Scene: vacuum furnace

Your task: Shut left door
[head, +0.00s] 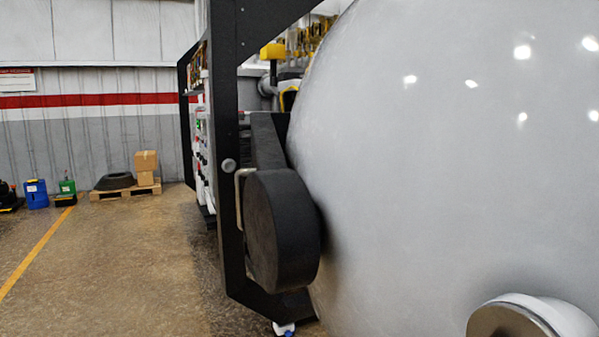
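A large, glossy, light-grey domed surface (450,150) fills the right half of the head view, very close to me. It looks like a furnace door, but its outer edge is mostly out of frame, so I cannot tell whether it is open or shut. A thick black rounded block (283,230) sits at its left edge, with a pale metal bracket (240,200) beside it. A black upright frame (226,150) stands just left of the block. Neither of my grippers is in view.
A short metal-capped cylinder (520,318) shows at the lower right, in front of the dome. Yellow-handled parts and pipes (290,55) lie behind the frame. The floor at left is clear.

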